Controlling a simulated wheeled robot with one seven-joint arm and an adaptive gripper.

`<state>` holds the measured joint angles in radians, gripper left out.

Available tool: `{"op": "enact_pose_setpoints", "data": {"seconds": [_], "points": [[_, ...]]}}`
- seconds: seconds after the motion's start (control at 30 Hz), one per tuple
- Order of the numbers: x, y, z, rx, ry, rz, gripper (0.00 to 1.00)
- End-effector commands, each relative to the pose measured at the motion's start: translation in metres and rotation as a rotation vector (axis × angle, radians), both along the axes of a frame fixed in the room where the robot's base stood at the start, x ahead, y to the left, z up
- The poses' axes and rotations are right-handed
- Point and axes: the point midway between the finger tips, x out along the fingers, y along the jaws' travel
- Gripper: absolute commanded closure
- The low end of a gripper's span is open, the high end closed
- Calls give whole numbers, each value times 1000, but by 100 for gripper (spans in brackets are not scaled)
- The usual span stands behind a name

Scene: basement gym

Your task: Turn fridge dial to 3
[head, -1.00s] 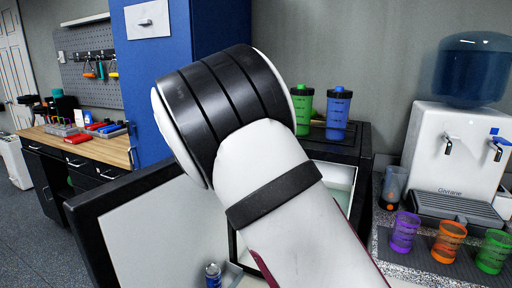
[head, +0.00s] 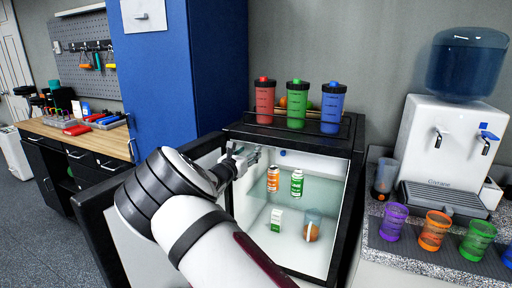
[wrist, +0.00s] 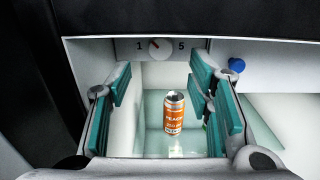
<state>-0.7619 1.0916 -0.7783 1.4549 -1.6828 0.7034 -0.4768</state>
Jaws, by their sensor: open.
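The fridge dial (wrist: 160,46) is a small round knob on the white strip at the top of the fridge opening, between a 1 on its left and a 5 on its right. A small red mark seems to point up and left, toward the 1 side; the exact setting is too small to read. My gripper (wrist: 161,85) is open and empty, its teal-padded fingers below and to either side of the dial, apart from it. In the head view my gripper (head: 250,158) is at the upper left of the open fridge (head: 354,190), and the dial cannot be made out there.
A blue knob (wrist: 237,64) sits right of the dial. An orange can (head: 273,180), green-and-white can (head: 297,183), small carton (head: 276,220) and glass (head: 313,226) stand inside. Several shaker bottles stand on top. The open door (head: 130,240) lies left; a water dispenser (head: 445,150) stands right.

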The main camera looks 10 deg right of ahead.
Motion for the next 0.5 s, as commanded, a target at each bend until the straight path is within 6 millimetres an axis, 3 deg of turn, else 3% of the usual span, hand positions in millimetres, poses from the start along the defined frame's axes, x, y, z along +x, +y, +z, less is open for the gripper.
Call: {"op": "enact_pose_setpoints", "data": {"seconds": [0.2,0.5], "points": [[33,-25,-1,0,-1,-1,53],[54,-40,0,2,0,-1,53]]}}
